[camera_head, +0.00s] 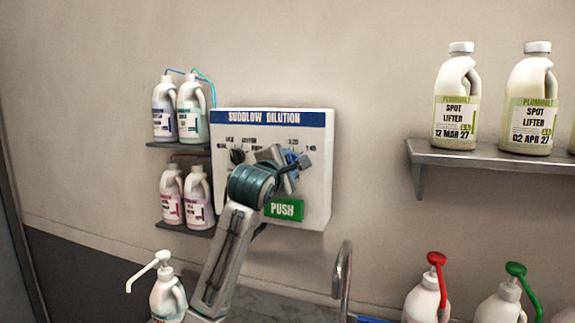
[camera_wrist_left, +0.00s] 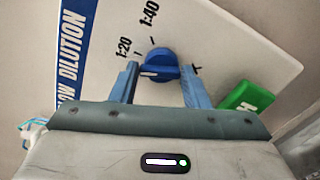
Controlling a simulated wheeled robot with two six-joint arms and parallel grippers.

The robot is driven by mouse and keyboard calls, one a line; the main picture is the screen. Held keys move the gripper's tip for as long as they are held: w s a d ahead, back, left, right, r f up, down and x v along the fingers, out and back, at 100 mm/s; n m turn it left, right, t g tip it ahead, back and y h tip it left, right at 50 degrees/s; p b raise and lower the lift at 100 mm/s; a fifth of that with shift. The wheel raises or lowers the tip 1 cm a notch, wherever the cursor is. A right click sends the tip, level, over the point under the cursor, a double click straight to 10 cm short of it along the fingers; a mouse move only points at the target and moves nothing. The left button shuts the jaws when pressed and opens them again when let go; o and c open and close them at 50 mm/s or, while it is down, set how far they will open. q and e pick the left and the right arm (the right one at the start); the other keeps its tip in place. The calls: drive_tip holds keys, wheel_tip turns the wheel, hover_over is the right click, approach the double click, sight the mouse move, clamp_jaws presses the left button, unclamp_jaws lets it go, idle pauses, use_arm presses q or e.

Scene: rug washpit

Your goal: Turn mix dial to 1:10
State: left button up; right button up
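The mix dial is a round blue knob with a raised bar (camera_wrist_left: 158,66) on the white dilution panel (camera_wrist_left: 92,85). In the left wrist view a white mark shows at the bar's left end, on the side of the 1:20 label; 1:40 is printed above the knob. I see no readable 1:10 label. My left gripper (camera_wrist_left: 160,86) has its two blue fingers apart, one on each side of the knob, with small gaps visible. In the head view the left gripper (camera_head: 284,168) covers most of this dial at the panel (camera_head: 318,190). My right gripper is out of view.
A green PUSH button (camera_head: 284,210) sits just below the gripper. A black selector dial (camera_head: 237,156) is at the panel's left. Bottles stand on small shelves (camera_head: 186,233) to the left and a wall shelf (camera_head: 490,157) to the right. A metal tap (camera_head: 342,270) and pump bottles are below.

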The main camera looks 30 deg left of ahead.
use_arm(q)
drive_tip(key=shift+f+n+b, duration=0.2)
drive_tip(key=shift+n+b, duration=0.1)
drive_tip(key=shift+b, duration=0.2)
drive_tip(key=n+b, duration=0.3)
drive_tip(key=b, duration=0.2)
drive_tip(key=shift+f, duration=0.1)
drive_tip(key=shift+r+n+b, duration=0.25)
drive_tip(key=shift+n+b, duration=0.55)
drive_tip(key=shift+b, duration=0.05)
drive_tip(key=shift+r, duration=0.1)
drive_tip(key=o, duration=1)
